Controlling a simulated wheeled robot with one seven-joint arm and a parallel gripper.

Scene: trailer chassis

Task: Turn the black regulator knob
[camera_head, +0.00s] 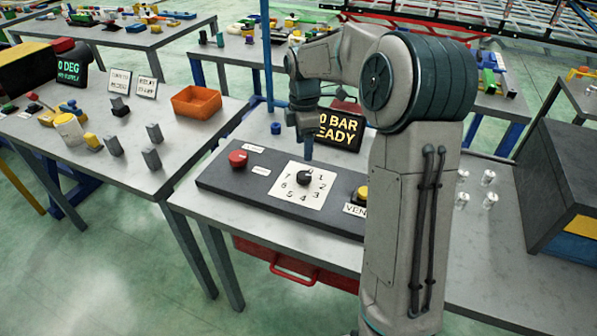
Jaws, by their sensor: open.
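The black regulator knob (304,177) sits near the top of a white dial plate (291,195) with printed numbers around it. The plate lies on a dark grey panel (228,182) on the table. My gripper (308,158) points down just behind and above the knob, open, with its fingers small in view. I cannot tell whether the fingers touch the knob. My arm covers the right part of the panel.
A red knob (238,158) is left of the dial and a yellow button (362,192) is right of it. A display (339,131) reading "0 BAR READY" stands behind, partly hidden. A blue post (267,60) rises behind the panel. An orange bin (196,101) is on the left table.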

